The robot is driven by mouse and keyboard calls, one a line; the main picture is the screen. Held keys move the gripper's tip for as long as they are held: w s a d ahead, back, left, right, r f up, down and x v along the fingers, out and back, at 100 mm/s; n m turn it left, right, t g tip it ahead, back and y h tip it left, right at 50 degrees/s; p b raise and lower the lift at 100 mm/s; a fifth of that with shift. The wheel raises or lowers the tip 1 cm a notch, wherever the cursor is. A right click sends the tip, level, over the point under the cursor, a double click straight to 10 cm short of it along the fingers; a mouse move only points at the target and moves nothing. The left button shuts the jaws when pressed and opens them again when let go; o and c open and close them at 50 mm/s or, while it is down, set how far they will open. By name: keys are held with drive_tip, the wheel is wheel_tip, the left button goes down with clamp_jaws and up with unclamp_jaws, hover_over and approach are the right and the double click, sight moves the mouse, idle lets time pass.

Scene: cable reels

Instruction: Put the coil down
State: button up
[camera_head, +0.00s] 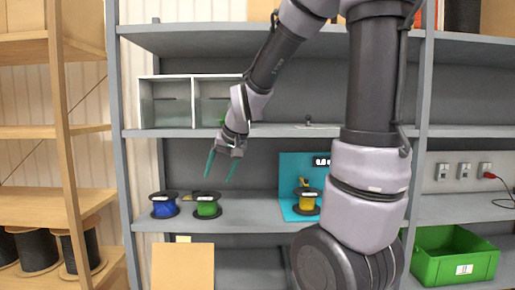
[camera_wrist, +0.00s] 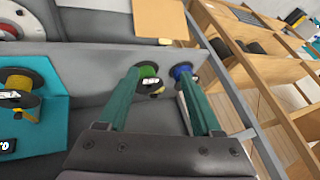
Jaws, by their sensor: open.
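My gripper (camera_head: 218,179) is open and empty, with teal fingers pointing down above the middle grey shelf. A green coil (camera_head: 207,210) with dark flanges stands upright on that shelf, just below my fingertips and apart from them. In the wrist view the green coil (camera_wrist: 147,71) appears between my fingers (camera_wrist: 160,80). A blue coil (camera_head: 164,209) stands to its left; it also shows in the wrist view (camera_wrist: 183,70). A yellow coil (camera_head: 306,203) sits on a teal stand (camera_head: 288,170) with a small display, farther right.
The grey shelf (camera_head: 245,214) is bare between the green coil and the teal stand. White bins (camera_head: 166,108) stand on the shelf above. A cardboard box (camera_head: 183,266) is below, a green crate (camera_head: 453,255) lower right. Wooden racks with black reels (camera_head: 37,250) are left.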

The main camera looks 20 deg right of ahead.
drive_tip(key=s+d+r, duration=0.2)
drive_tip(key=s+r, duration=0.2)
drive_tip(key=s, duration=0.4)
drive_tip(key=s+d+r+m+t, duration=0.1)
drive_tip(key=s+d+r, duration=0.2)
drive_tip(key=s+r, duration=0.2)
drive_tip(key=s, duration=0.3)
drive_tip(key=shift+s, duration=0.2)
